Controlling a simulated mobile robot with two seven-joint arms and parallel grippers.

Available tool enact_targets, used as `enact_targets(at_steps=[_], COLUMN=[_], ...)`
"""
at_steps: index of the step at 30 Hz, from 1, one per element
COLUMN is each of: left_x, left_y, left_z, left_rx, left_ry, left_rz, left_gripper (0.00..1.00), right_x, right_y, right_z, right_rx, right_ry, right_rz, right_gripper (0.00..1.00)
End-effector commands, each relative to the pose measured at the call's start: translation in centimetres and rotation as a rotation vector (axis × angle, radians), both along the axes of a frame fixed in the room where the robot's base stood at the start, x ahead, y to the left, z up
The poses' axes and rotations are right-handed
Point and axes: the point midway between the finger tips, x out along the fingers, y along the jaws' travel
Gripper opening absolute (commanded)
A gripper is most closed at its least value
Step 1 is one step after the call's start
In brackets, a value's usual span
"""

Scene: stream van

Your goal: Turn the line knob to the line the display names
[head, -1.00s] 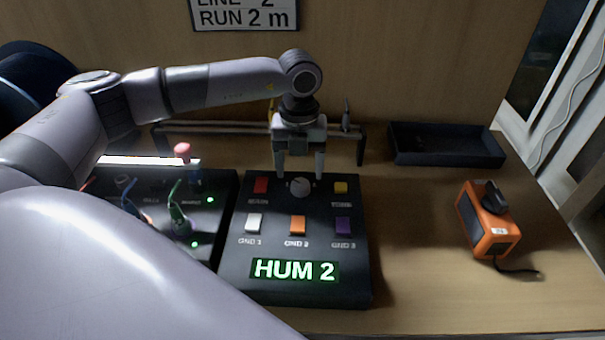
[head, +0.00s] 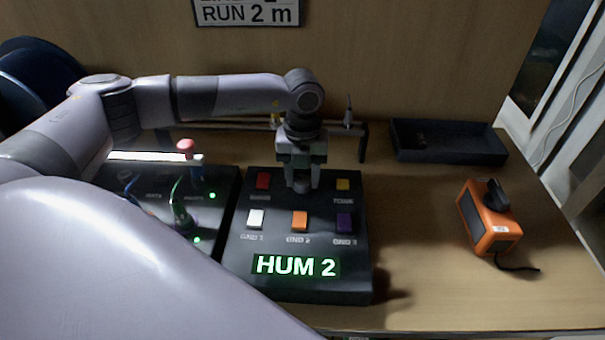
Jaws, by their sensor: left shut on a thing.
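A dark control box (head: 300,292) stands on the bench with a lit display (head: 296,266) that reads "HUM 2" in green. My left gripper (head: 301,186) points down at the top middle of the box, between a red button (head: 263,181) and a yellow button (head: 342,184). It is shut on the round grey line knob, which its fingers mostly hide. The knob's pointing direction cannot be seen. A white button (head: 255,220), an orange button (head: 299,221) and a purple button (head: 344,223) sit in a row below, with GND labels. My right gripper is not in view.
A dark patch box (head: 225,190) with cables and green lights stands close left. A sign (head: 246,12) on the wall reads "RUN 2 m".

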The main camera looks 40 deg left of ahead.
Motion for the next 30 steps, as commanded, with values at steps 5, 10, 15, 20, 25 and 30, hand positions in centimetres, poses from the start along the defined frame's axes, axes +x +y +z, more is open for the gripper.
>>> enact_targets(at_steps=[5, 10, 15, 20, 25, 30], left_x=[0.0, 0.0, 0.0, 0.1, 0.1, 0.1], left_y=[0.0, 0.0, 0.0, 0.0, 0.1, 0.1], left_z=[0.0, -0.1, -0.1, -0.1, -0.1, 0.0], left_rx=[0.001, 0.000, 0.000, 0.001, 0.001, 0.000], left_ry=[0.000, -0.001, -0.001, -0.003, -0.004, -0.004], left_rz=[-0.050, -0.153, -0.300, -0.451, -0.611, -0.756], left_gripper=[0.13, 0.13, 0.13, 0.13, 0.13, 0.13], right_x=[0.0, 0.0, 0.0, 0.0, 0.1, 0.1], right_y=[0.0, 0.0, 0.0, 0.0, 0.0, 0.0], right_z=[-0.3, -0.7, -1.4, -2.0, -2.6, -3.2], right_rx=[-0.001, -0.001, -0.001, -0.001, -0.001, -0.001], right_ry=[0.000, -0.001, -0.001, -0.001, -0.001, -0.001], right_rz=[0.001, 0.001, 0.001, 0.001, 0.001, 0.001], right_gripper=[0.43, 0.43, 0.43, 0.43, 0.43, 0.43])
